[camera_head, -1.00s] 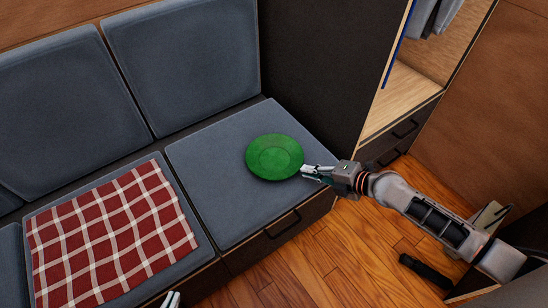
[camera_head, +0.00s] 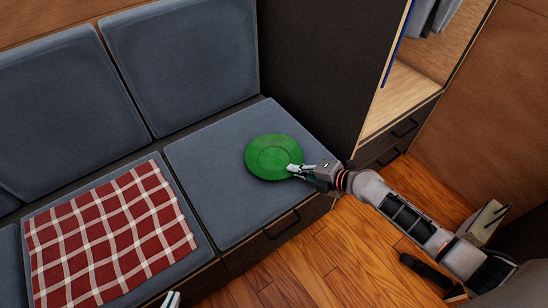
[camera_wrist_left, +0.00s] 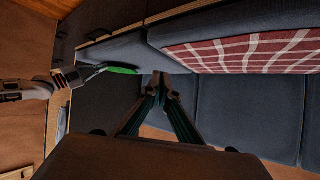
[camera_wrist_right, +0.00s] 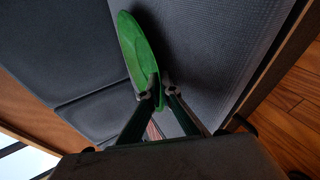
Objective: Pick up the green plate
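A red and white checked cloth (camera_head: 108,232) lies on the left seat cushion. Grey back cushions (camera_head: 182,65) stand behind the seats. A dark panel (camera_head: 318,75) rises right behind the plate's cushion (camera_head: 215,205). Wooden floor (camera_head: 290,275) lies in front of the bench.

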